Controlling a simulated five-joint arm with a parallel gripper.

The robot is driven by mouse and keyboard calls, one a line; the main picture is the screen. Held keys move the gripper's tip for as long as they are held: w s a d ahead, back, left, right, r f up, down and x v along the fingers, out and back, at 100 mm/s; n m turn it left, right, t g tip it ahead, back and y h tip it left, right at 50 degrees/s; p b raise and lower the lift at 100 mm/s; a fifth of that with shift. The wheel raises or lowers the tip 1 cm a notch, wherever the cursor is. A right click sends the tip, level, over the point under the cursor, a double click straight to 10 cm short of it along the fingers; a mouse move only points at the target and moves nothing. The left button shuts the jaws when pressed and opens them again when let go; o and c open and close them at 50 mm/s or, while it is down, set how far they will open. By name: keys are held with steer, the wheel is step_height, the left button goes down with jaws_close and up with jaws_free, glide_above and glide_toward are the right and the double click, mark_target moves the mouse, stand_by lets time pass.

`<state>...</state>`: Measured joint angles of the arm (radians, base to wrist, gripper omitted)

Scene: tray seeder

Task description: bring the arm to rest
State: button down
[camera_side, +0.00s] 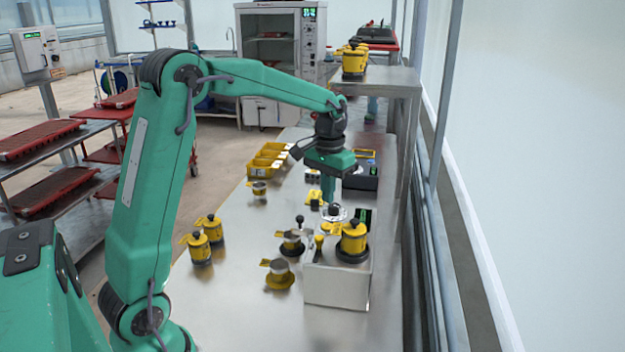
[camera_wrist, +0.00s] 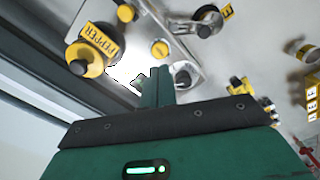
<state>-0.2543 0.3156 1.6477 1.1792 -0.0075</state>
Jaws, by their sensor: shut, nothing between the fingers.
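My green arm reaches out over the steel bench (camera_side: 225,300). My gripper (camera_side: 328,192) hangs pointing down above the bench, behind the steel box (camera_side: 338,285). Its fingers are together with nothing between them; in the wrist view the shut fingers (camera_wrist: 155,85) show at the centre. A yellow canister (camera_side: 353,238) stands on the steel box. In the wrist view a yellow canister (camera_wrist: 85,58) labelled PEPPER lies to the left of the fingers. The gap between the fingertips and the things below cannot be judged exactly.
Two yellow canisters (camera_side: 201,248) stand at the left of the bench. Yellow bins (camera_side: 268,160) and a dark device (camera_side: 362,175) lie farther back. Small yellow-and-metal parts (camera_side: 279,273) stand near the box. A window wall runs along the right. The front left of the bench is clear.

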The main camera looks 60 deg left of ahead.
steer(key=shift+r, duration=0.55)
steer(key=s+d+r+m+t, duration=0.1)
steer(key=s+d+r, duration=0.2)
steer(key=s+d, duration=0.15)
steer(key=s+d+r+t, duration=0.2)
steer(key=s+d+r, duration=0.1)
steer(key=s, duration=0.3)
steer(key=s+d+f+m+t, duration=0.2)
steer(key=s+d, duration=0.2)
steer(key=s, duration=0.7)
steer(key=shift+s+t, duration=0.25)
steer(key=shift+t, duration=0.05)
